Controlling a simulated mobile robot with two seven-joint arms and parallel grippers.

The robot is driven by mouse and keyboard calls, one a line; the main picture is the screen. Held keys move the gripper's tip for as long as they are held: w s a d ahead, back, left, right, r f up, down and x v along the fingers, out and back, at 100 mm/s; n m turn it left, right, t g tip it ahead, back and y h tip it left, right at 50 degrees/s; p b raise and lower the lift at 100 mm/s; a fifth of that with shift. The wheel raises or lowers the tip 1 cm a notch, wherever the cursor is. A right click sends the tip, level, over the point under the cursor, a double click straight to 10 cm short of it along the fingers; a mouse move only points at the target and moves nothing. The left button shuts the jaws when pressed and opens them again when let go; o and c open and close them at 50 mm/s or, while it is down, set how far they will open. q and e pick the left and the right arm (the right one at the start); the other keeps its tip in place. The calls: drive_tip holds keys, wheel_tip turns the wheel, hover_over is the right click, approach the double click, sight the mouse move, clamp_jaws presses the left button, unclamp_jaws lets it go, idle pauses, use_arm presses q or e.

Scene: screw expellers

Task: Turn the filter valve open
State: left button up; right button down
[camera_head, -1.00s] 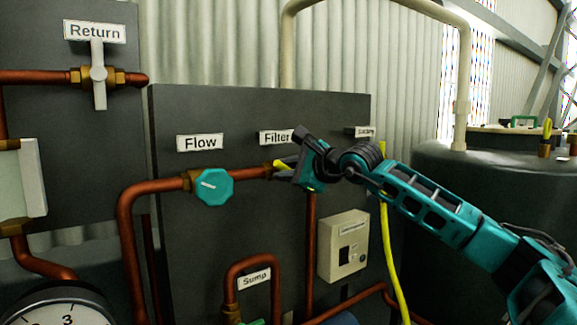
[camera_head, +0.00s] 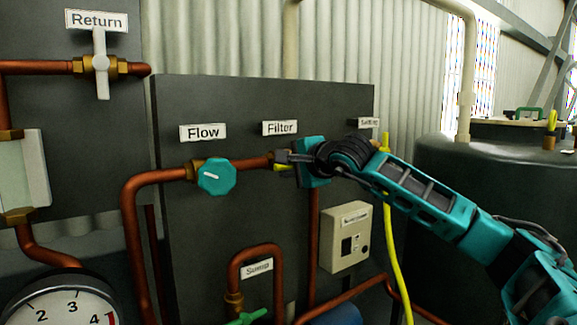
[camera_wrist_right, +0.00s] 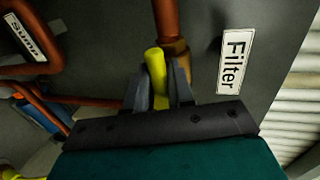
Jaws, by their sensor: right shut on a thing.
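The filter valve sits on the copper pipe under the "Filter" label (camera_head: 280,128) in the head view. Its yellow handle (camera_wrist_right: 155,68) shows between the fingers in the right wrist view, with the brass fitting (camera_wrist_right: 178,58) and pipe just beyond it. My right gripper (camera_wrist_right: 160,95) is shut on the yellow handle. In the head view my right gripper (camera_head: 284,158) comes in from the right and covers most of the valve; only a bit of yellow shows below the fingers. My left gripper is not in view.
The teal Flow valve knob (camera_head: 216,177) is on the same pipe, left of my gripper. A grey-white control box (camera_head: 345,238) is below right. A yellow hose (camera_head: 390,230) hangs beside the panel edge under my right arm. A dark tank (camera_head: 480,190) stands at right.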

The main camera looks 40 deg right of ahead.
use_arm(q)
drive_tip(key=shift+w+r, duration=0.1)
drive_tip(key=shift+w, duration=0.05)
use_arm(e)
drive_tip(key=c, duration=1.1)
unclamp_jaws()
drive_tip(key=shift+s, duration=0.35)
use_arm(q)
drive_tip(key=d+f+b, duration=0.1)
drive_tip(key=b, duration=0.2)
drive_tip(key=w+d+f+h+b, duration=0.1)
drive_tip(key=b, duration=0.2)
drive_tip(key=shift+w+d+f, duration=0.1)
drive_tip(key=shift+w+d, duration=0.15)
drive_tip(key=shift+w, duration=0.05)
use_arm(e)
drive_tip(key=v, duration=1.2)
drive_tip(key=shift+a+r, duration=0.1)
drive_tip(key=shift+r, duration=0.1)
